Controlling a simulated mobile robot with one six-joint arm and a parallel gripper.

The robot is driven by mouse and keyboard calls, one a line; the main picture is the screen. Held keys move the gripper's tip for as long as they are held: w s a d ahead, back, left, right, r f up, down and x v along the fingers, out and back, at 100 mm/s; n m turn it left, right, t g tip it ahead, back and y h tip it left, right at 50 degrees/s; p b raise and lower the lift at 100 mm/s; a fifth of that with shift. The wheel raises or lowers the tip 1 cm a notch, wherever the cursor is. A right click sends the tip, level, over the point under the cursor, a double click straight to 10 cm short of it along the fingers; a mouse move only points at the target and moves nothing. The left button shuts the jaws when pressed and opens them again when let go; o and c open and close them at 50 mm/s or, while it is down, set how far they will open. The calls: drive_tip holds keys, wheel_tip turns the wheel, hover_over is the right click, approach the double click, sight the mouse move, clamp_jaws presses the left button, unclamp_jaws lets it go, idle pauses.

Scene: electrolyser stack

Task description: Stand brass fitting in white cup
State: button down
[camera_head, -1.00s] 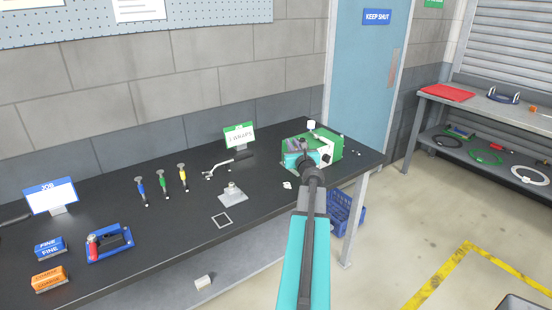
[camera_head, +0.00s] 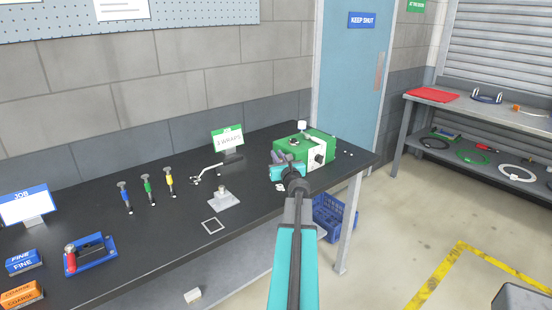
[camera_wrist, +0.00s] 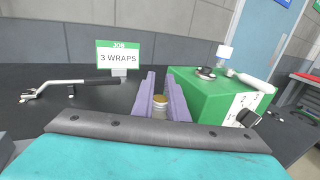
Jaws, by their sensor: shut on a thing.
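My gripper (camera_head: 277,159) is over the right part of the black bench, in front of the left side of a green box (camera_head: 318,143). In the wrist view its two purple fingers (camera_wrist: 161,88) are shut on a small piece with a brass-coloured top and a pale grey lower part, the brass fitting (camera_wrist: 160,99). The fitting looks upright; its lower end is hidden by my wrist. I cannot make out a white cup for certain. A small white piece (camera_head: 302,126) shows at the top of the green box, and also in the wrist view (camera_wrist: 224,52).
A grey metal stand (camera_head: 223,199) and a square outline (camera_head: 213,226) lie nearer. Small white bits (camera_head: 280,187) lie below my gripper. A blue crate (camera_head: 335,218) is under the bench.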

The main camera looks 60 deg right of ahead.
drive_tip(key=shift+a, duration=0.1)
drive_tip(key=shift+f+b, duration=2.45)
drive_tip(key=shift+f, duration=0.05)
drive_tip(key=shift+f+b, duration=1.1)
drive_tip(key=shift+b, duration=0.05)
idle(0.8)
drive_tip(key=c, duration=1.7)
unclamp_jaws()
drive_tip(key=shift+o, duration=0.2)
drive_tip(key=shift+a, duration=0.1)
